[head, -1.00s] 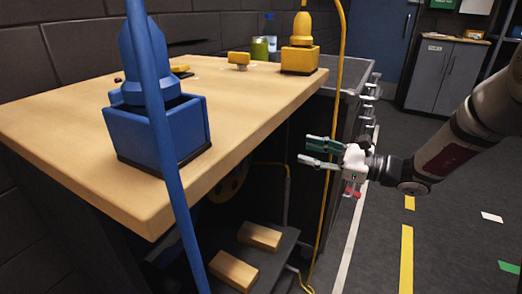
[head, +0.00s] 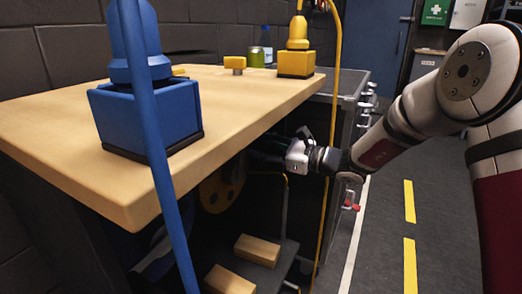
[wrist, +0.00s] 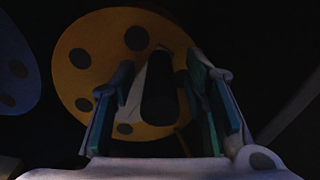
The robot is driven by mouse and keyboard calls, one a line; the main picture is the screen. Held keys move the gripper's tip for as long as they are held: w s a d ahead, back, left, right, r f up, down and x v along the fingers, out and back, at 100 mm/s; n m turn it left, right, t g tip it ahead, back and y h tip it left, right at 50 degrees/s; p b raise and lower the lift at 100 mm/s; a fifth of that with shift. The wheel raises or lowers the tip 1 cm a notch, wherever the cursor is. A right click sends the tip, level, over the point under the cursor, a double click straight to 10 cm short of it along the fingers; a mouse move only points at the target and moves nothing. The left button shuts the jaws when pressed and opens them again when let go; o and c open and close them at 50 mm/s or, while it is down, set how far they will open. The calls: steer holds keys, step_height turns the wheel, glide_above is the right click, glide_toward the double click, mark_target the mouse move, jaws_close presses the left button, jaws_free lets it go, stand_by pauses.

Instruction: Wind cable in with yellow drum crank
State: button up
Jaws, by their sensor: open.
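The yellow drum (head: 222,188) is under the bench, partly hidden by the table edge and shadow. In the wrist view the yellow drum (wrist: 90,65) is a dim disc with dark round holes. A dark cylindrical crank handle (wrist: 159,95) points toward the camera in front of it. My gripper (head: 265,150) reaches under the bench edge, its fingers in shadow. In the wrist view my gripper (wrist: 165,85) is open, with one green-padded finger on each side of the handle. I see gaps between handle and fingers; contact cannot be told.
A blue drum (wrist: 15,70) shows at the wrist view's left edge. The wooden bench top (head: 230,110) lies above my gripper. A yellow cable (head: 331,130) hangs close by my wrist, and a blue cable (head: 160,150) hangs in front. Wooden blocks (head: 258,250) lie below.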

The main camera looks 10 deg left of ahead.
steer(key=shift+a, duration=0.1)
jaws_close()
steer(key=shift+w+p, duration=0.1)
steer(key=shift+p, duration=0.2)
steer(key=w+m+p, duration=0.1)
steer(key=p, duration=0.1)
steer(key=w+d+f+m+p, duration=0.1)
steer(key=m+p, duration=0.1)
steer(key=w+m+p, duration=0.1)
steer(key=p, duration=0.2)
steer(key=shift+d+f+m, duration=0.2)
steer(key=shift+f+m, duration=0.05)
steer(key=shift+m, duration=0.05)
steer(key=shift+w+d+f+m+p, duration=0.1)
steer(key=shift+w+f+m+p, duration=0.25)
steer(key=shift+f+m+p, duration=0.5)
steer(key=shift+w+d+f+m+p, duration=0.15)
steer(key=shift+w+f+m+p, duration=0.2)
steer(key=shift+m+p, duration=0.65)
steer(key=shift+w+d+f+m+p, duration=0.1)
steer(key=shift+w+f+m+p, duration=0.35)
steer(key=shift+m, duration=0.9)
